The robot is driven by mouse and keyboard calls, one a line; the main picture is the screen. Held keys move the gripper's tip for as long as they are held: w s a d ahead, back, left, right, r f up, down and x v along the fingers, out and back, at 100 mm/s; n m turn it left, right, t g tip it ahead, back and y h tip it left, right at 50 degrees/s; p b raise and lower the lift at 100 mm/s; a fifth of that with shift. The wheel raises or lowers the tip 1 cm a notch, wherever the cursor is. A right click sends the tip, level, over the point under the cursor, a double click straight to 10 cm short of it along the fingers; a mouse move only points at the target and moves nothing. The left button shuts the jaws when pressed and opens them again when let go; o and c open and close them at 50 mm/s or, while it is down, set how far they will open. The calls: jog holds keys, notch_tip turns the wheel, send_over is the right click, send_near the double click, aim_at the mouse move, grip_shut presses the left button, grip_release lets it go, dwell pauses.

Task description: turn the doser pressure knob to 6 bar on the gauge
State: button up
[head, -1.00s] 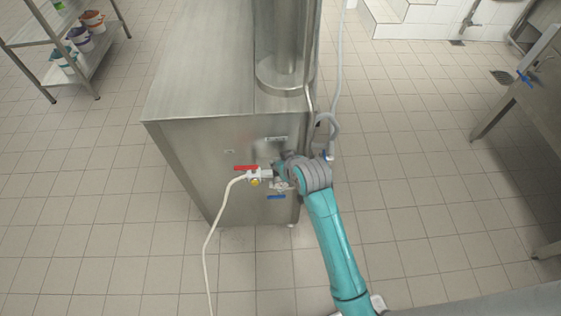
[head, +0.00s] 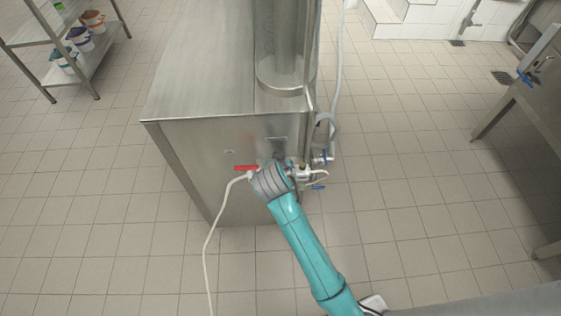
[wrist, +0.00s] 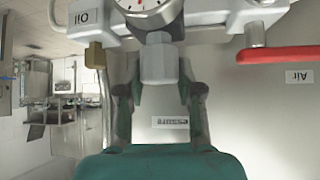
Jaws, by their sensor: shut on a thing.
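In the wrist view, which is upside down, the grey pressure knob (wrist: 158,62) sits just below the gauge. The round white gauge (wrist: 150,8) is cut off by the top edge, so its reading cannot be made out. My gripper (wrist: 160,90) has a finger on each side of the knob and is shut on it. A label (wrist: 170,122) reading "essure" shows between the fingers, partly covered. In the head view my arm's wrist hides the gripper, knob and gauge in front of the steel machine (head: 195,150).
A red lever (wrist: 288,54) by the "Air" label (wrist: 306,103) is close to the right of the knob. A white hose (head: 209,245) hangs to the floor. Open tiled floor lies right of the machine.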

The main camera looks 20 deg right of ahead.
dwell(0.3)
jog(key=o, duration=1.2)
jog(key=shift+c, duration=0.2)
jog(key=v, duration=1.2)
jog(key=s+d+f+n+t+y, duration=0.1)
jog(key=s+f+n+t+y, duration=0.15)
jog(key=s+f, duration=0.4)
jog(key=s+d+f+n+t+y, duration=0.1)
jog(key=s+d+f+n, duration=0.15)
jog(key=s, duration=0.75)
jog(key=s+r+t, duration=0.1)
jog(key=s+r, duration=0.4)
jog(key=s, duration=0.4)
jog(key=s+r+t, duration=0.2)
jog(key=s+r, duration=0.3)
jog(key=s, duration=0.5)
jog(key=shift+d+r+n+y, duration=0.2)
jog(key=shift+d+n+y, duration=0.05)
jog(key=shift+n+y, duration=0.1)
